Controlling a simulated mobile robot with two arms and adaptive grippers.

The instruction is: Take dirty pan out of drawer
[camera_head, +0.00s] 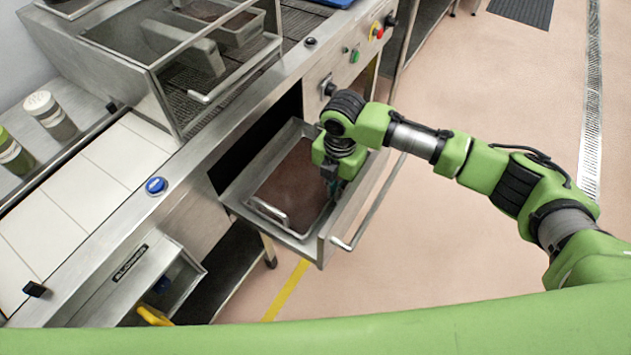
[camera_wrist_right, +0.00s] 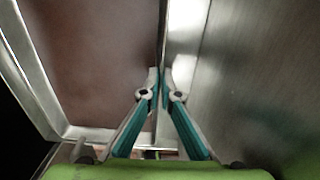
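The dirty pan (camera_head: 292,190), a metal tray with a brown-stained inside and a bar handle at its near end, lies in the open drawer (camera_head: 328,246). In the wrist view the pan's brown floor (camera_wrist_right: 95,60) fills the left side. My right gripper (camera_head: 331,180) reaches down at the pan's right side. In the wrist view its teal fingers (camera_wrist_right: 160,82) stand on either side of the pan's thin side wall, their tips closed against it. The wall below the fingertips is partly hidden by the fingers. My left gripper is not in view.
The drawer's front handle (camera_head: 368,212) sticks out to the right. Above is a steel counter with a glass-sided basin (camera_head: 210,65) holding another pan (camera_head: 222,20). A lower-left drawer (camera_head: 160,290) stands partly open. The floor to the right is clear.

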